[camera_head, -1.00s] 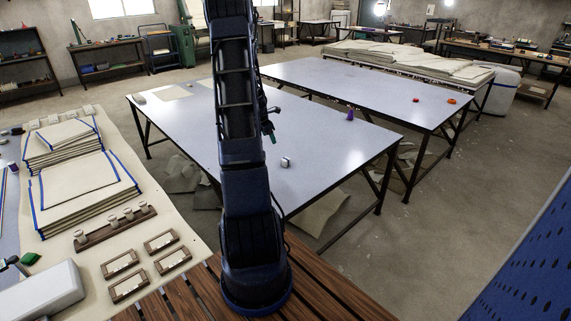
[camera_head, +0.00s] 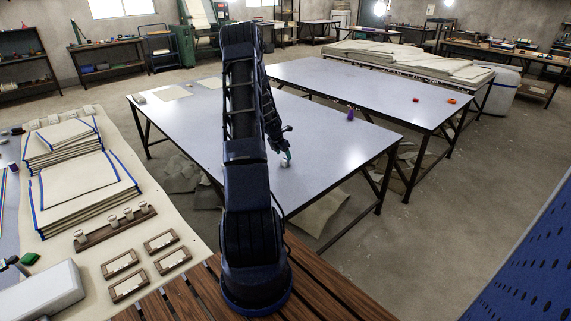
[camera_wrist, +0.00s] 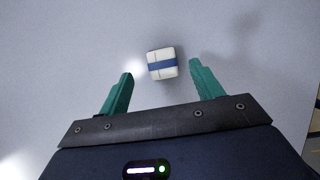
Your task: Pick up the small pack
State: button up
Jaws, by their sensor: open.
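The small pack (camera_wrist: 161,63) is white with a blue band across its middle. In the head view my gripper (camera_head: 287,155) is close above the small pack (camera_head: 286,163), near the table's front edge. The gripper partly hides the pack there. I cannot tell the exact height of the fingers over the table.
The near table (camera_head: 345,147) is mostly clear around the pack. A left table carries stacked folded cloths (camera_head: 85,190) and small wooden frames (camera_head: 120,264).

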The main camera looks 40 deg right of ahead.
aim_at(285, 159)
jog(key=shift+x, duration=2.65)
jog(key=shift+s+a, duration=0.15)
jog(key=c, duration=1.1)
jog(key=shift+o, duration=0.2)
